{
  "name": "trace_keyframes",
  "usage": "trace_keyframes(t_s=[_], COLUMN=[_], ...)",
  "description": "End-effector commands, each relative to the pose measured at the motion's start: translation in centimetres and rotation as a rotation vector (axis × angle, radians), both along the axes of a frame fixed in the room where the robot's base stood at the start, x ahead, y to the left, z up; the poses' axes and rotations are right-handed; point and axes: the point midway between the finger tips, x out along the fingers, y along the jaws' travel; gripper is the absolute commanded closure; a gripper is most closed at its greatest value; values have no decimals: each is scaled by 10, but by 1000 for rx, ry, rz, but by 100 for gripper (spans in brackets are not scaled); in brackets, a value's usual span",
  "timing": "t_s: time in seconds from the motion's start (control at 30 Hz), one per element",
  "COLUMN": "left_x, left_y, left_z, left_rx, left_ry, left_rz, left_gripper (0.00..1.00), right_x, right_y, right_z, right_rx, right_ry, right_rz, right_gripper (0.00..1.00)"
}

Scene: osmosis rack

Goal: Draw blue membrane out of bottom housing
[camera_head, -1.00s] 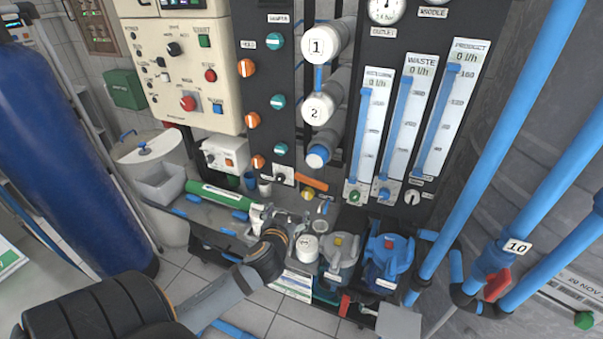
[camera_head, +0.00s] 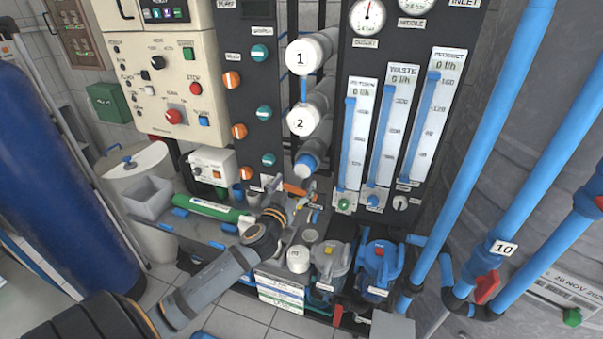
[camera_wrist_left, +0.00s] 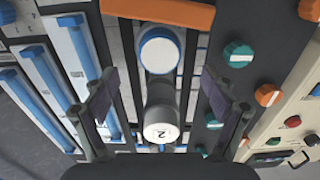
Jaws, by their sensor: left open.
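The blue membrane (camera_head: 306,166) protrudes from the front of the bottom grey housing (camera_head: 318,148), with a pale round end face. In the left wrist view the membrane (camera_wrist_left: 160,50) shows as a pale disc with a blue rim, above the capped housing marked 2 (camera_wrist_left: 163,115). My left gripper (camera_head: 308,192) is just below and in front of the membrane in the head view. In the left wrist view its fingers (camera_wrist_left: 158,80) are spread wide and empty, one to each side of the membrane's line, apart from it. My right gripper is not in view.
White capped housings marked 1 (camera_head: 303,56) and 2 (camera_head: 300,122) are stacked above. An orange bar (camera_wrist_left: 160,13) lies beyond the membrane in the wrist view. Knob panel (camera_head: 262,110) and flow meters (camera_head: 395,125) flank the housings. Filter bowls (camera_head: 378,268) stand at lower right.

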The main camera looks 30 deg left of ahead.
Motion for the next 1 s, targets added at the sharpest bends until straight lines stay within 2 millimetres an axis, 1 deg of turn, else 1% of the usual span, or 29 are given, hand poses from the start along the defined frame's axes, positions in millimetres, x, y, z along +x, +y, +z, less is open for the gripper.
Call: trace_keyframes(t_s=[0.23, 0.5, 0.7, 1.0], left_x=[29, 55, 64, 65], left_y=[7, 13, 15, 15], left_z=[2, 0, 0, 0], left_rx=[-3, -1, -1, 0], left_ry=[-2, -1, 0, 0], left_rz=[1, 0, 0, 0], left_gripper=[15, 15, 15, 15], right_x=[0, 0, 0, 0], right_y=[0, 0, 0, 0], right_z=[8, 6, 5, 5], right_rx=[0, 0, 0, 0], right_ry=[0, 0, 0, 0], right_rz=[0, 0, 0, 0], right_gripper=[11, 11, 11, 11])
